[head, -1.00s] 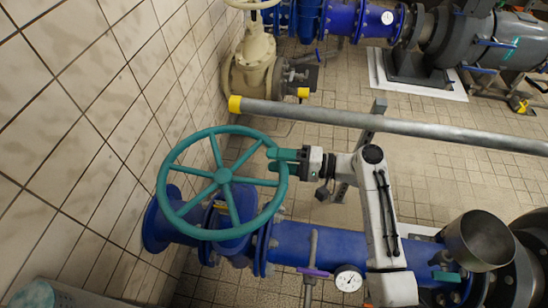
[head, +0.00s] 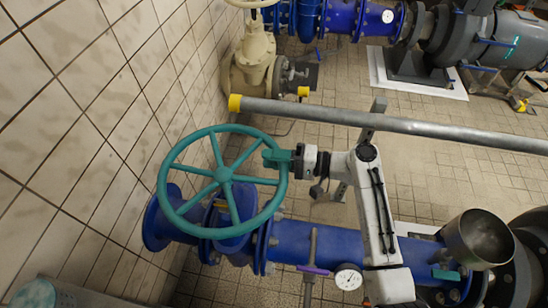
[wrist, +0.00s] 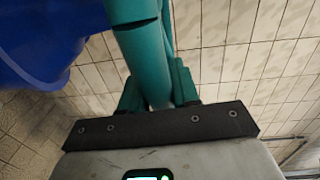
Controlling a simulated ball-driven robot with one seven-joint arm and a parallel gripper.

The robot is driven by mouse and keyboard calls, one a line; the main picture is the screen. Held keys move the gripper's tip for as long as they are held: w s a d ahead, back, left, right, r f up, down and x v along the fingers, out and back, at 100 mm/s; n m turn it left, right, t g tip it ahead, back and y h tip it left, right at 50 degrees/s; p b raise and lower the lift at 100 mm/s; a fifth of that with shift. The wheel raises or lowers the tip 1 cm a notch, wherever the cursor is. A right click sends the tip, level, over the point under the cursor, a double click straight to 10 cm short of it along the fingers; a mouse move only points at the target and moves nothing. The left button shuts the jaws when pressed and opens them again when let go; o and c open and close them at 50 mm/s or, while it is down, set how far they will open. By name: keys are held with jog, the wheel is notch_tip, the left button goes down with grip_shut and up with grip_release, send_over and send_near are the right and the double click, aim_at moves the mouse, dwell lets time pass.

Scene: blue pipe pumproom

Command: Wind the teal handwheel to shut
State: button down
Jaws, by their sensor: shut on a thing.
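The teal handwheel (head: 223,174) stands tilted toward me over a blue valve body (head: 232,246) by the tiled wall, with its spokes and hub in plain view. My gripper (head: 273,158) is at the right side of its rim. In the wrist view the rim (wrist: 143,48) runs between my two teal fingers, and my gripper (wrist: 157,92) is shut on it. The fingertips are partly hidden behind the rim there.
A grey horizontal pipe (head: 400,129) with a yellow end passes behind my arm. A blue pipe (head: 310,241) with a gauge (head: 348,277) and a purple-handled small valve (head: 313,268) lies below. The tiled wall (head: 80,130) is close on the left.

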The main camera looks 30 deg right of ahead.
dwell(0.4)
jog(key=s+a+m+t+h+p, duration=0.1)
jog(key=s+m+t+h+p, duration=0.1)
jog(key=s+m+h, duration=0.1)
jog(key=s+a+m+t+h+p, duration=0.2)
jog(key=s+m+h+p, duration=0.1)
jog(key=h, duration=0.1)
jog(key=s+a+m+t+h+p, duration=0.2)
jog(key=s+m+h, duration=0.1)
jog(key=h, duration=0.1)
jog(key=shift+t, duration=0.4)
jog(key=shift+s+a+m+h+p, duration=0.3)
jog(key=shift+a+m+h+p, duration=0.2)
jog(key=shift+h, duration=0.35)
jog(key=shift+s+a+m+h+p, duration=0.4)
jog(key=shift+a+m+h, duration=0.2)
jog(key=shift+h, duration=0.2)
jog(key=shift+s+a+m+h+p, duration=0.25)
jog(key=shift+a+m+h+p, duration=0.3)
jog(key=shift+h, duration=0.3)
jog(key=c, duration=0.9)
grip_release()
